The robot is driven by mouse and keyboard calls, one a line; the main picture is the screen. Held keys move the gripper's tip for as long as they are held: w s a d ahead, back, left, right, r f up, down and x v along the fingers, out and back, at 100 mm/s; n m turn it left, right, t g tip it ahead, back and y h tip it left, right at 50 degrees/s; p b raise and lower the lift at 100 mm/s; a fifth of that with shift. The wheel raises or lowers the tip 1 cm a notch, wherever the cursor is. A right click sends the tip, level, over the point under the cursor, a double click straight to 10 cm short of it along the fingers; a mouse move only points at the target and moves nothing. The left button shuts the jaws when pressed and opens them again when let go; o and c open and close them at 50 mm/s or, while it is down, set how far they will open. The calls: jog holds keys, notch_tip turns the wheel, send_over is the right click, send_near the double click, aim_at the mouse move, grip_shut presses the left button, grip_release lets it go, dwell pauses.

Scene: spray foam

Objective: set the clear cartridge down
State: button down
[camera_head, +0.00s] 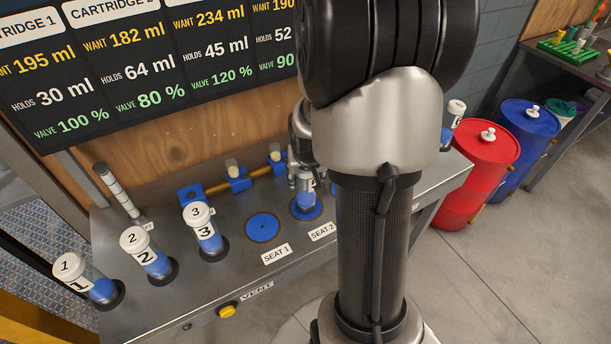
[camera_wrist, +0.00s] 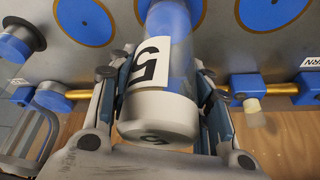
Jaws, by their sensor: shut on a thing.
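The clear cartridge (camera_wrist: 173,60) holds blue fill, has a white cap and bears the label 5. My gripper (camera_wrist: 165,95) is shut around it near the cap, with one finger on each side. In the head view the cartridge (camera_head: 307,186) stands roughly upright at the blue round seat (camera_head: 306,209) behind the SEAT 2 label (camera_head: 322,231). My gripper (camera_head: 303,165) is partly hidden by my arm there.
Cartridges 1 (camera_head: 84,283), 2 (camera_head: 149,256) and 3 (camera_head: 205,233) stand at the left of the bench. The SEAT 1 disc (camera_head: 262,228) is empty. Blue valve blocks on a brass pipe (camera_head: 258,171) run behind the seats. A yellow VENT button (camera_head: 227,311) is at the front edge.

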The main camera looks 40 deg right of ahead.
jog(key=shift+f, duration=0.1)
jog(key=c, duration=0.8)
grip_release()
jog(key=p+v, duration=0.4)
jog(key=v, duration=0.8)
jog(key=shift+w, duration=0.1)
